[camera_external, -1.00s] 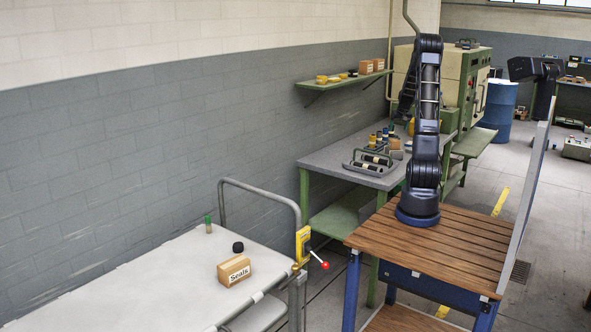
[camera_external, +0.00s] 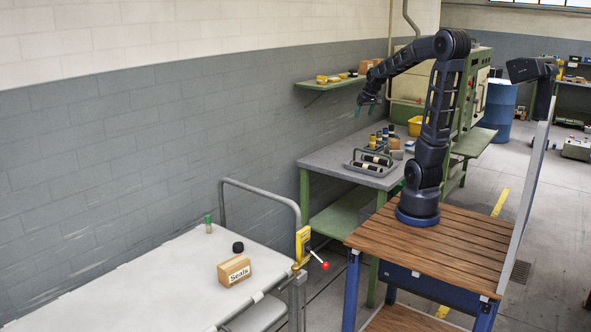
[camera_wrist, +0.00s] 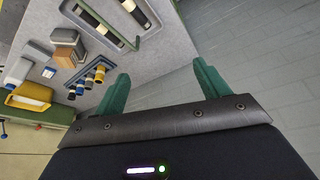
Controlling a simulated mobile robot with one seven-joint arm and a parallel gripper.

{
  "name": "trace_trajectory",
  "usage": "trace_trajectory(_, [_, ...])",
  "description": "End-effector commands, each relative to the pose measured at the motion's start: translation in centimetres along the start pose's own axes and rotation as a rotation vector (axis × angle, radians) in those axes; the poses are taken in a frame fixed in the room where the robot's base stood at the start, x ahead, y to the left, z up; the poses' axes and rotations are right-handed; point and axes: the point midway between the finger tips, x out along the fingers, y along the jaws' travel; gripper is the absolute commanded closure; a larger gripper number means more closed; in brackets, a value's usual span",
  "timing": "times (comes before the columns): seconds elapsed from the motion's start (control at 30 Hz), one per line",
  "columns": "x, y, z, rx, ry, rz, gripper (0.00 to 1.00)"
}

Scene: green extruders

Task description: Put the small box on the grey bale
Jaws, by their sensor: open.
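My gripper (camera_external: 367,103) is open and empty, raised above the far left part of the grey workbench (camera_external: 325,160). Its green fingers also show in the wrist view (camera_wrist: 160,88), spread wide apart, with nothing between them. A small brown box (camera_external: 394,143) stands on the workbench, right of the bottles. A grey block (camera_external: 397,155), which looks like the grey bale, is just in front of it. In the wrist view a tan box (camera_wrist: 65,57) and a greyish block (camera_wrist: 65,36) lie close together at upper left; whether they touch is unclear.
A tray with black rolls (camera_external: 368,166) and a rack of bottles (camera_external: 382,138) stand on the workbench, beside a yellow bin (camera_external: 415,126). A shelf (camera_external: 335,84) hangs on the wall behind. A box marked Seals (camera_external: 234,270) stands on the white table (camera_external: 130,285).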

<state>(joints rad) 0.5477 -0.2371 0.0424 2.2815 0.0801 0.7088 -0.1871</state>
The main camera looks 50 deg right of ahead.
Motion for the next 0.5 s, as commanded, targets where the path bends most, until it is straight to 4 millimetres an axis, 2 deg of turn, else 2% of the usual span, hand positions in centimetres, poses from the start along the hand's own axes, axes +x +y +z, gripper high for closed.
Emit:
trace_trajectory(0.03, [-1.2,-2.0,1.1,-0.031,0.007,-0.012,0.26])
trace_trajectory(0.2, [-4.4,-6.9,5.5,-0.114,0.008,-0.046,0.26])
trace_trajectory(0.33, [-6.5,-9.7,9.2,-0.174,0.010,-0.073,0.26])
trace_trajectory(0.5, [-8.8,-12.2,14.3,-0.249,0.014,-0.108,0.26])
